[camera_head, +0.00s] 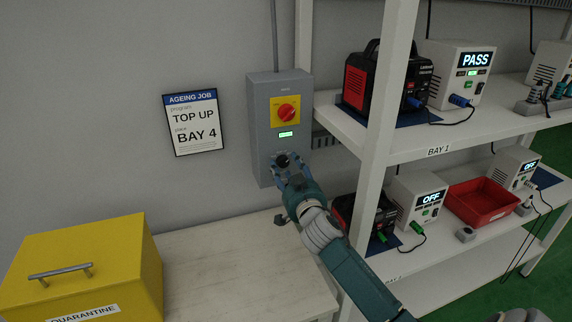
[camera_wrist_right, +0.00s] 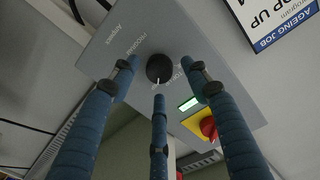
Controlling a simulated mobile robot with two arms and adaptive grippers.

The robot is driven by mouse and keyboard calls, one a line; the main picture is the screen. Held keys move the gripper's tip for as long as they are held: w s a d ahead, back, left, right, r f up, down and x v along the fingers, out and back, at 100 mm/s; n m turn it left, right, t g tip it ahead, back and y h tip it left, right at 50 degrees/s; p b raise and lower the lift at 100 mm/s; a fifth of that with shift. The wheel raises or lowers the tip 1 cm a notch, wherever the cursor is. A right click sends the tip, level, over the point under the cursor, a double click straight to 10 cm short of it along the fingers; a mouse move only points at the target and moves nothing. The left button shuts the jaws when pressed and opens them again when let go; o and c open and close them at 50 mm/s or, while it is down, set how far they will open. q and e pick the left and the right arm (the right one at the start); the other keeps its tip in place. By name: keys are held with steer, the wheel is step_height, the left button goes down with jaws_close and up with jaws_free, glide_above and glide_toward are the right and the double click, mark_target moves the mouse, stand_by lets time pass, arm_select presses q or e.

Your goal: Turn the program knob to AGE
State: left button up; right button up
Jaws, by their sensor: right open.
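The black program knob (camera_head: 283,160) is on the lower front of a grey wall-mounted control box (camera_head: 258,120). In the right wrist view the knob (camera_wrist_right: 159,68) shows a white pointer line and printed labels around it, too small to read surely. My right gripper (camera_head: 290,170) is at the knob, its blue fingers open and spread around it. In the wrist view its fingertips (camera_wrist_right: 158,80) lie left, right and below the knob; I cannot tell whether they touch it. A small green display (camera_head: 286,134) is lit above the knob. My left gripper is not in view.
A red rotary switch (camera_head: 288,112) on a yellow plate sits above the display. A job sign (camera_head: 195,122) reads TOP UP, BAY 4. A white shelf post (camera_head: 388,90) stands close right of my arm. A yellow quarantine box (camera_head: 85,265) stands on the bench (camera_head: 220,275), whose middle is clear.

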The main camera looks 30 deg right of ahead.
steer(key=shift+w+d, duration=0.1)
steer(key=shift+w, duration=0.3)
steer(key=shift+c, duration=0.5)
steer(key=c, duration=1)
steer(key=shift+c, duration=0.2)
